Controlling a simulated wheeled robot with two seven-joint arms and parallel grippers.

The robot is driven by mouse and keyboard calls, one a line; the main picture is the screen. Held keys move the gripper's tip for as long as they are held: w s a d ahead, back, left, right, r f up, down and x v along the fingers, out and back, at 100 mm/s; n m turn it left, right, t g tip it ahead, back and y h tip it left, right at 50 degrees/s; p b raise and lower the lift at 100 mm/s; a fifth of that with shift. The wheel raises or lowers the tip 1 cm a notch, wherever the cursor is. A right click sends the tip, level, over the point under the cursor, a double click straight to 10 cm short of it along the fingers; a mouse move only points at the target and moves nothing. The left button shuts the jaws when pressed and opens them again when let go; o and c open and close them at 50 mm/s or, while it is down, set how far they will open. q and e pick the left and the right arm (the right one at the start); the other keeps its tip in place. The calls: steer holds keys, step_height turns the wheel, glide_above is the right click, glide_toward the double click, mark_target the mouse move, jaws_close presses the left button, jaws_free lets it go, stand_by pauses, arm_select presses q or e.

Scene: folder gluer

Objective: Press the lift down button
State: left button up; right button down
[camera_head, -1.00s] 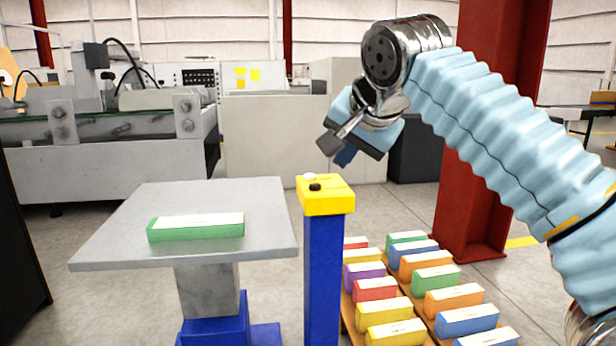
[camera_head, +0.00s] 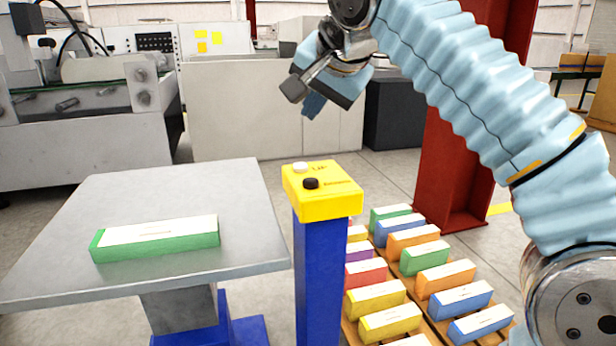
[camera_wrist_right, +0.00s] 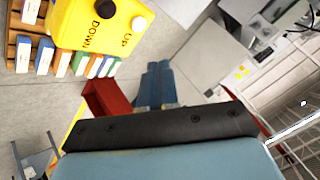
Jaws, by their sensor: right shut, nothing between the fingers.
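The yellow button box (camera_head: 322,198) sits on a blue post (camera_head: 321,275). Its top has a black button (camera_head: 311,183) and a white button (camera_head: 300,167). In the right wrist view the black button (camera_wrist_right: 104,8) is by the word DOWN and the white button (camera_wrist_right: 139,23) is by the word UP. My right gripper (camera_head: 303,98) is shut and empty. It hangs above and beyond the box in the head view, apart from both buttons. Its fingers (camera_wrist_right: 156,72) also show in the right wrist view. My left gripper is not in view.
A grey lift table (camera_head: 190,262) with a green-sided carton (camera_head: 156,238) on it stands left of the post. Several coloured cartons (camera_head: 419,258) stand on a pallet at the right. A red column (camera_head: 455,170) rises behind them. A grey machine (camera_head: 85,145) stands at the back left.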

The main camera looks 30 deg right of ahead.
glide_above(314, 182)
step_height(314, 182, down, 6)
steer(key=shift+s+r, duration=0.1)
steer(key=shift+f+b, duration=0.65)
steer(key=shift+f, duration=0.15)
steer(key=shift+f+b, duration=0.6)
steer(key=shift+f, duration=0.15)
stand_by(1.0)
steer(key=shift+f, duration=0.35)
